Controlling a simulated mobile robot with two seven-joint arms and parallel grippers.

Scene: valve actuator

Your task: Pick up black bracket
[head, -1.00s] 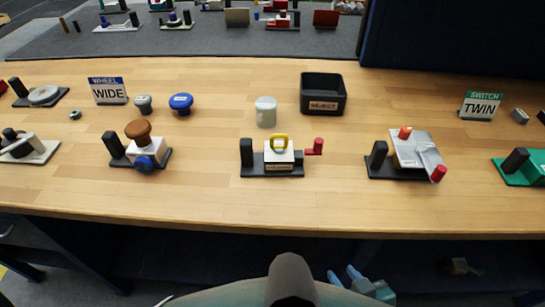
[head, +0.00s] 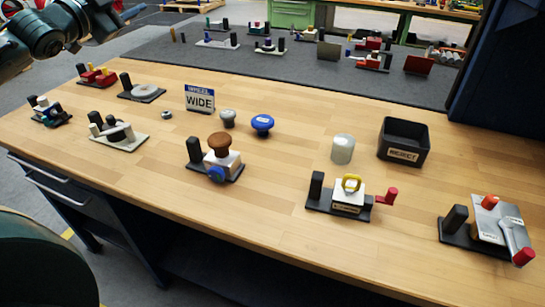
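Several fixtures on the wooden bench have a black base with an upright black post, and I cannot tell which is the black bracket. Another black post (head: 194,150) stands beside a white block with a brown knob (head: 219,144). A third (head: 455,219) is beside a silver plate at the right. My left arm shows at the upper left; its dark end (head: 104,22) is above the bench's far-left end, open or shut unclear. My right gripper is out of view.
A dark panel rises at right. Bare wood lies between fixtures.

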